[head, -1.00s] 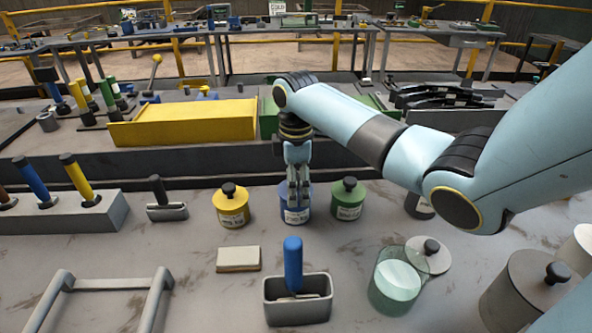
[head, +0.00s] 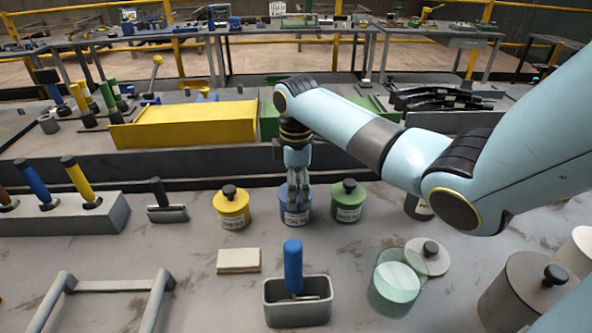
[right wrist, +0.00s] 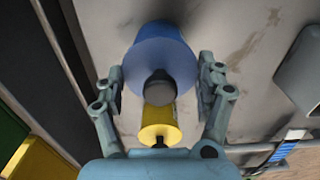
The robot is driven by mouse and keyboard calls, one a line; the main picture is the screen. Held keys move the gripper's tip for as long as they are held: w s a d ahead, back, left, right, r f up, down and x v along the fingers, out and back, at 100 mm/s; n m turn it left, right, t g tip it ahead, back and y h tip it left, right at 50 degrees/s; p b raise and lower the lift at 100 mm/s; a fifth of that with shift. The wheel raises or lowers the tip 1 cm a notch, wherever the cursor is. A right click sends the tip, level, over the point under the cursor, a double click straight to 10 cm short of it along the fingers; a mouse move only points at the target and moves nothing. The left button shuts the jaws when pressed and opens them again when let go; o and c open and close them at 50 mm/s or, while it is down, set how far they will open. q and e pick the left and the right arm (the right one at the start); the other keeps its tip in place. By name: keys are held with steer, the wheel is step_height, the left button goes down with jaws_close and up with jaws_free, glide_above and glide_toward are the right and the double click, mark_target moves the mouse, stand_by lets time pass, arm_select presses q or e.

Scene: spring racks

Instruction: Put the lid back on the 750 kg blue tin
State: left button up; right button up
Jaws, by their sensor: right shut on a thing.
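The blue tin (head: 291,217) with a pale label stands on the table between a yellow and a green tin; the label's text is too small to read. My right gripper (head: 298,203) points down over its top. In the right wrist view my right gripper (right wrist: 160,88) has its two fingers at opposite sides of a blue lid (right wrist: 150,52) with a dark knob (right wrist: 158,88) between them, and is shut on the lid. The lid is at the tin's top; I cannot tell whether it sits fully on. My left gripper is not in view.
A yellow tin (head: 232,212) and a green tin (head: 347,206) stand close on either side. A grey box with a blue handle (head: 293,265), a glass jar (head: 396,287) and a grey lid (head: 434,262) lie nearer. A tool rack (head: 105,215) is left.

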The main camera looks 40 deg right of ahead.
steer(key=shift+p, duration=0.4)
stand_by(0.3)
steer(key=o, duration=1.2)
steer(key=shift+o, duration=0.2)
step_height(320, 180, up, 5)
steer(key=p, duration=0.5)
steer(key=shift+f, duration=0.1)
steer(key=shift+r+p, duration=1.15)
steer(key=shift+c, duration=0.4)
